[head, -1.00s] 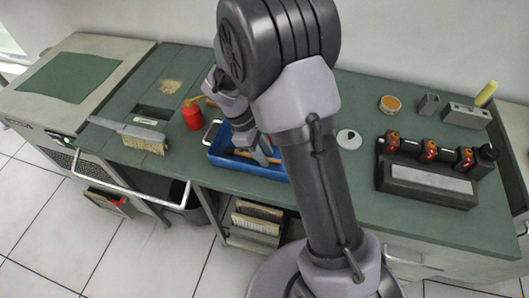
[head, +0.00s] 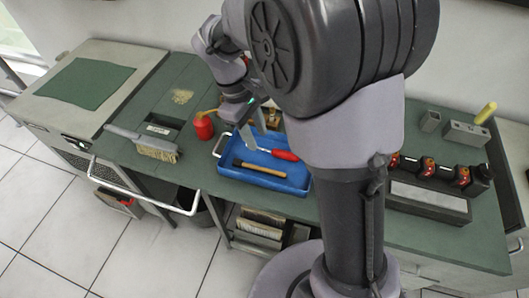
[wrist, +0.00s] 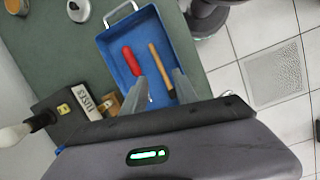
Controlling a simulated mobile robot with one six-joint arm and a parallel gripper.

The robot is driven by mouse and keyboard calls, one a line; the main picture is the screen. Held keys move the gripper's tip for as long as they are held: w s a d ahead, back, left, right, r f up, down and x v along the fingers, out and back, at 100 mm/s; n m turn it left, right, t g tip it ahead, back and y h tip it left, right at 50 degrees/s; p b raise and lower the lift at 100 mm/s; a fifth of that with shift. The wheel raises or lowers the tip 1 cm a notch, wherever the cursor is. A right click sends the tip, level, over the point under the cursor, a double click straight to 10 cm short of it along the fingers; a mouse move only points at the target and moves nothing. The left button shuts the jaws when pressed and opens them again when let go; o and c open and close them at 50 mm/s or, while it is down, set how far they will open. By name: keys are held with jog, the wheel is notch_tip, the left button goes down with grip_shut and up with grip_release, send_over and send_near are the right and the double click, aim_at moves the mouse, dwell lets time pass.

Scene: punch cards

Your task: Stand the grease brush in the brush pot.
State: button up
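A blue tray (head: 233,175) on the green bench holds a red-handled tool (head: 284,155) and a wooden-handled piece (head: 262,168). Both handles also show in the wrist view, red (wrist: 131,61) and wooden (wrist: 160,66). In the wrist view the fingers (wrist: 168,75) hold nothing that I can see.
A red can (head: 203,127) stands left of the tray, with a bristled bench brush (head: 148,143) farther left. A grey block with a yellow piece (head: 466,132) and a dark rack with red parts (head: 430,195) are at the right. My arm hides the bench's middle.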

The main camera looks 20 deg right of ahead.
jog(key=s+a+r+m+t+y, duration=0.1)
jog(key=s+r+m+t+y, duration=0.1)
jog(key=s+r+m, duration=0.3)
jog(key=s+a+r+m+t+y, duration=0.1)
jog(key=s+r+m+t, duration=0.4)
jog(key=s, duration=0.7)
jog(key=r+m+y, duration=0.1)
jog(key=m, duration=0.1)
jog(key=shift+s+a+r+m, duration=0.15)
jog(key=shift+s+r+m, duration=0.15)
jog(key=shift+s, duration=0.05)
